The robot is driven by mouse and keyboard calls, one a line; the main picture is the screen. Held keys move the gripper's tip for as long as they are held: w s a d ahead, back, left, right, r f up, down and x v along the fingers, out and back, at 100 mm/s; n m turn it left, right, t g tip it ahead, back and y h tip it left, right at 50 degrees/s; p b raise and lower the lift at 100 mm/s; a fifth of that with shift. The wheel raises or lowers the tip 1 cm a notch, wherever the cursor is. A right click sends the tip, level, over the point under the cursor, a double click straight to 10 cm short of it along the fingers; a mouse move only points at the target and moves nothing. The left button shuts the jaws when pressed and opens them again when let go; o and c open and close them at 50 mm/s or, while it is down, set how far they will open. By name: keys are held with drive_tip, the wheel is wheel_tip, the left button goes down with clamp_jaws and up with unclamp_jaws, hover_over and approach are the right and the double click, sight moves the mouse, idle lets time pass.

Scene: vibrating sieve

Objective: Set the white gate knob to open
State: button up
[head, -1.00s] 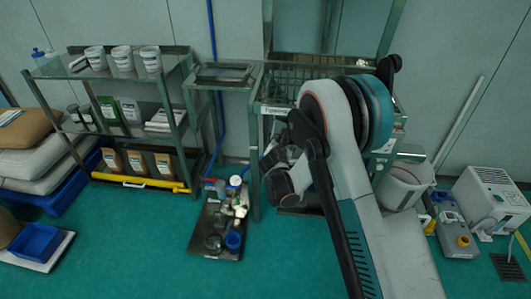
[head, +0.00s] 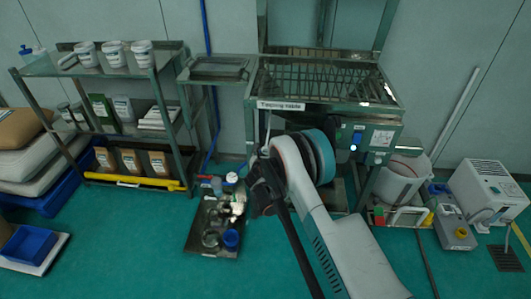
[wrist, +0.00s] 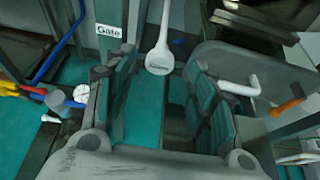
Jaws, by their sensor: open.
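A white lever-like piece with a rounded end, likely the gate knob (wrist: 160,57), hangs at the top middle of the wrist view. A sign reading "Gate" (wrist: 109,31) is to its left. My gripper (wrist: 160,82) is open, with one dark finger on each side of the picture and the knob's rounded end between and beyond the fingertips. I cannot tell whether they touch. In the head view my gripper (head: 262,170) is low in front of the steel table (head: 330,110); the knob is hard to make out there.
A white handle (wrist: 240,88) and an orange handle (wrist: 286,106) stand to the right in the wrist view. A control panel (head: 370,138) is on the table's front right. A low tray (head: 205,245) with containers is on the floor to the left. A shelf (head: 110,70) stands farther left.

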drive_tip(key=b+x, duration=0.1)
drive_tip(key=x, duration=0.5)
drive_tip(key=shift+w+f+b, duration=0.1)
drive_tip(key=shift+w+b, duration=0.1)
drive_tip(key=shift+b, duration=0.2)
clamp_jaws()
